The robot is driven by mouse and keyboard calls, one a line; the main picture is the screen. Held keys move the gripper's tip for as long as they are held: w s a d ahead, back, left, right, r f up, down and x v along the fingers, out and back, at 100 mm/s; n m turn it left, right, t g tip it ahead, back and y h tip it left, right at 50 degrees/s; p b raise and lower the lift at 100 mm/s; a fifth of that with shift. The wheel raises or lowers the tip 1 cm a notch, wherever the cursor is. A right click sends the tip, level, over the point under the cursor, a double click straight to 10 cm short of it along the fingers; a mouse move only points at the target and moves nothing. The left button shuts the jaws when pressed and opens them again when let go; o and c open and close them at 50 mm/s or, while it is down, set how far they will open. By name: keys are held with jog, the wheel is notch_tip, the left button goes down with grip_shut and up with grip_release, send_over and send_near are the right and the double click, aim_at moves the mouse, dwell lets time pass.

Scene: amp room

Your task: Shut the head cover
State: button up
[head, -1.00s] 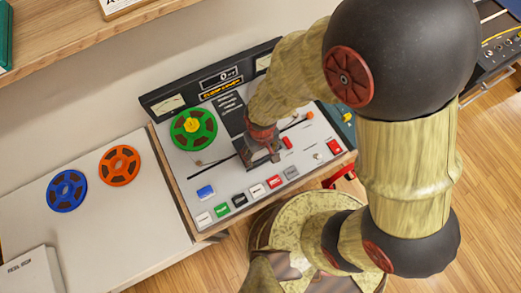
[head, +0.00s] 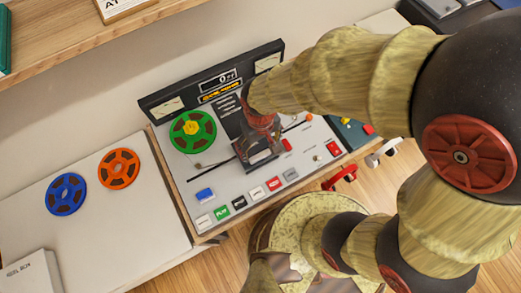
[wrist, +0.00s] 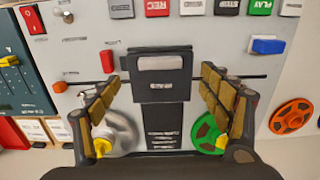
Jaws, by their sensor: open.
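The tape machine (head: 206,176) stands on the counter with a sloped top. Its dark head cover (wrist: 160,85), a block with a pale plate, sits in the middle of the deck in the wrist view. In the head view the head cover (head: 264,157) is partly hidden by my gripper. I cannot tell how far it is tilted. My gripper (wrist: 161,145) is open and empty, its two fingers spread on either side of the cover's line. My gripper (head: 259,138) is over the deck's middle in the head view.
A green reel (head: 193,131) is on the deck's left; a silver reel (wrist: 118,130) shows in the wrist view. Coloured buttons, including a blue one (head: 205,194), line the front. Blue (head: 66,193) and orange (head: 119,168) reels lie on the left counter. A shelf (head: 75,45) overhangs behind.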

notch_tip(320, 180, up, 4)
jog(key=shift+f, duration=0.1)
dwell(0.6)
jog(key=s+d+r+m+t, duration=0.1)
jog(key=d+r+m+t, duration=0.4)
jog(key=d+r, duration=1.3)
notch_tip(320, 180, up, 3)
jog(key=shift+s+d+f+m+t, duration=0.1)
jog(key=shift+s+d+m+t, duration=0.2)
jog(key=shift+s+d+m, duration=0.1)
dwell(1.0)
